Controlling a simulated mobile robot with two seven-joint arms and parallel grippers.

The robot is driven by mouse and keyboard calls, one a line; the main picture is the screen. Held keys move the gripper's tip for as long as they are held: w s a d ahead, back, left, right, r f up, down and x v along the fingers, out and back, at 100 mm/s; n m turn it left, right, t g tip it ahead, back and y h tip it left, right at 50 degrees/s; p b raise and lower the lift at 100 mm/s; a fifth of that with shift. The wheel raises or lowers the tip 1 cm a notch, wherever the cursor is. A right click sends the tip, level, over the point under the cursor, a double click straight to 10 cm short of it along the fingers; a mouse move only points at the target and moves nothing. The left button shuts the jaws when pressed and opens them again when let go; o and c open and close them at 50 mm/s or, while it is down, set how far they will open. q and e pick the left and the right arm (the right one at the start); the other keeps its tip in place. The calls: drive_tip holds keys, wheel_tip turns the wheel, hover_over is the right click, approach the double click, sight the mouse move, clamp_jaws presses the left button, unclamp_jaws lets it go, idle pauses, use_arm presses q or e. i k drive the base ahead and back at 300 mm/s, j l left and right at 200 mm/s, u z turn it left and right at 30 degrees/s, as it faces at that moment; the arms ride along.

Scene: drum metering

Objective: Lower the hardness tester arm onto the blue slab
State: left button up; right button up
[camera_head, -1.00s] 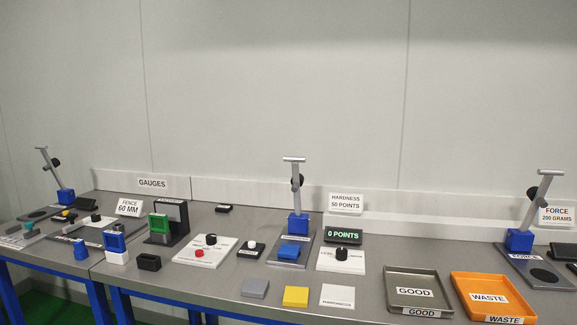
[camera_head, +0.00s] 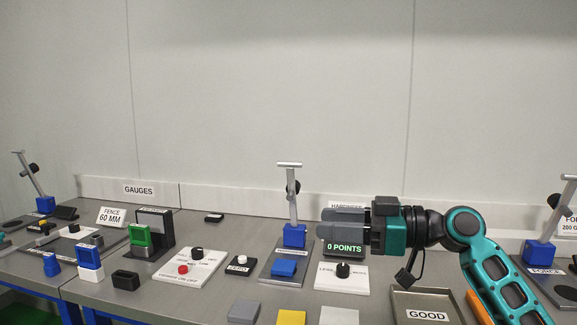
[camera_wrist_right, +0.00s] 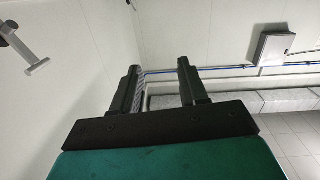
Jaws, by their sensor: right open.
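The hardness tester arm (camera_head: 292,205) stands raised, nearly upright, on its blue base block (camera_head: 294,235) at the middle of the bench. It has a crossbar handle at its top. The blue slab (camera_head: 284,267) lies on the tester's grey plate in front of the base. My right gripper (camera_head: 326,222) is open and empty, to the right of the raised arm and apart from it, pointing left in the head view. It covers much of the hardness sign. In the right wrist view, its two fingers (camera_wrist_right: 157,88) are apart, and a grey handle bar (camera_wrist_right: 37,67) shows at upper left.
The display (camera_head: 344,248) reads 0 points. A white panel with a black knob (camera_head: 343,270) stands right of the tester. Grey, yellow and white slabs (camera_head: 291,317) lie in front. The GOOD tray (camera_head: 447,304) is at right. Another raised lever (camera_head: 564,206) stands farther right.

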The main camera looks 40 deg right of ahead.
sight(293, 189)
drive_tip(key=i+l, duration=0.4)
drive_tip(key=l, duration=0.15)
drive_tip(key=i+l, duration=0.4)
drive_tip(key=l, duration=0.15)
